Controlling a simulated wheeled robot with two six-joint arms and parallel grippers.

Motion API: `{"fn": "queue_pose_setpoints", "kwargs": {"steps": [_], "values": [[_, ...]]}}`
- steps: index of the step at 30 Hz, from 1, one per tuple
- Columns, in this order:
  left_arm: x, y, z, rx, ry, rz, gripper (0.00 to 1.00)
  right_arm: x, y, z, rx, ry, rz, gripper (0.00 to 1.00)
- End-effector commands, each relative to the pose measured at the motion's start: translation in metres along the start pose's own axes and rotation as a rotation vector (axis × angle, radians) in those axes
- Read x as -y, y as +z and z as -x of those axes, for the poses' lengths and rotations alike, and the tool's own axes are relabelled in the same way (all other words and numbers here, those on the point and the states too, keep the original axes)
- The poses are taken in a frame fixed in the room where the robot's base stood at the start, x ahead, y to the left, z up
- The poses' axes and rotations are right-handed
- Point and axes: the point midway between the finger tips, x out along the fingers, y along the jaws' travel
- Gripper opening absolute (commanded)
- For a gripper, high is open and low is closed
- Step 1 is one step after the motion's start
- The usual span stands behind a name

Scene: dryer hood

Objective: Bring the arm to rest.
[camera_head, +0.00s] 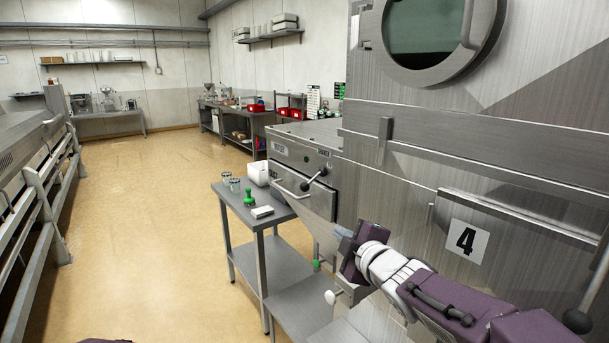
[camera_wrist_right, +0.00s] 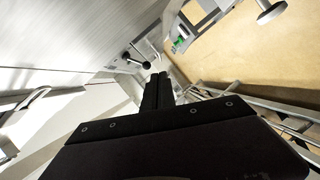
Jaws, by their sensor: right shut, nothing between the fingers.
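My right arm (camera_head: 430,290) reaches in from the lower right in the head view, in front of the steel machine with the number 4 plate (camera_head: 467,241). My right gripper (camera_head: 345,238) is at its far end, partly hidden by the wrist. In the right wrist view the black fingers (camera_wrist_right: 158,90) are together with nothing between them. The gripper seems apart from the machine, though the exact gap cannot be told. My left gripper does not show.
A steel side table (camera_head: 275,217) holds a green-handled tool (camera_head: 249,198), a white container (camera_head: 258,173) and small jars. A black-knobbed lever (camera_head: 315,177) sticks out by the drawer front. A rail (camera_head: 40,200) runs along the left. The floor (camera_head: 150,220) between is clear.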

Motion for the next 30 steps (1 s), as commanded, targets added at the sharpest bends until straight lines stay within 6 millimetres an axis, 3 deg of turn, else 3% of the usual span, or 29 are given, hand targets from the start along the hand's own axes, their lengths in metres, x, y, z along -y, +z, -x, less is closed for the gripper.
{"fn": "queue_pose_setpoints", "kwargs": {"steps": [5,10,14,16,18,21,25,30], "values": [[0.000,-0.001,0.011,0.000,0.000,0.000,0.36,0.038,0.048,0.007,0.150,-0.105,-0.146,0.00],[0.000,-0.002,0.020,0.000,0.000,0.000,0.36,0.096,0.100,0.032,0.356,-0.234,-0.364,0.00],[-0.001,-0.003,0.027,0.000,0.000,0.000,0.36,0.164,0.141,0.076,0.602,-0.363,-0.621,0.00],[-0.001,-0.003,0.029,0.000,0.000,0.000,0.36,0.207,0.156,0.113,0.770,-0.436,-0.789,0.00],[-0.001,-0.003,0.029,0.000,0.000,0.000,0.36,0.244,0.161,0.147,0.924,-0.492,-0.937,0.00],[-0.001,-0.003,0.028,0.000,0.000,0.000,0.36,0.278,0.158,0.186,1.098,-0.537,-1.101,0.00],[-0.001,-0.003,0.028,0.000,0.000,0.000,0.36,0.293,0.152,0.209,1.235,-0.542,-1.230,0.00],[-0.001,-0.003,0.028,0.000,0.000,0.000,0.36,0.293,0.152,0.209,1.242,-0.530,-1.244,0.00]]}}
